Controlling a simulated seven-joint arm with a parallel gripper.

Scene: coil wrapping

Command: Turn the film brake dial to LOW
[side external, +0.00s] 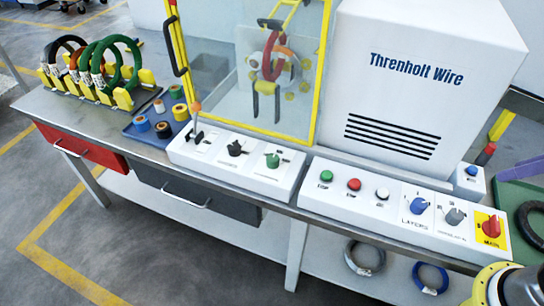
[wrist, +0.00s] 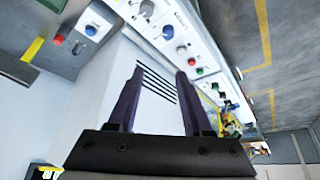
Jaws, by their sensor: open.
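I cannot read which dial is labelled film brake. The left white panel (side external: 225,178) carries a black dial (side external: 236,148), a green dial (side external: 272,160) and a lever with an orange knob (side external: 196,106). The right white panel (side external: 335,204) carries a blue dial (side external: 418,206) marked LAYERS and a grey dial (side external: 454,216) whose label is unclear. The blue dial (wrist: 168,31) and grey dial (wrist: 147,8) also show in the wrist view. My gripper (wrist: 160,74) is open and empty, its two dark fingers apart above the white housing. Its fingertips are outside the side view.
A white housing (side external: 400,85) marked Threnholt Wire stands behind the right panel. A clear yellow-framed guard (side external: 322,60) stands left of it. Green (side external: 327,176), red (side external: 354,184) and white (side external: 382,193) buttons and a red MAIN switch (side external: 490,228) share the right panel. Wrapped coils stand far left.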

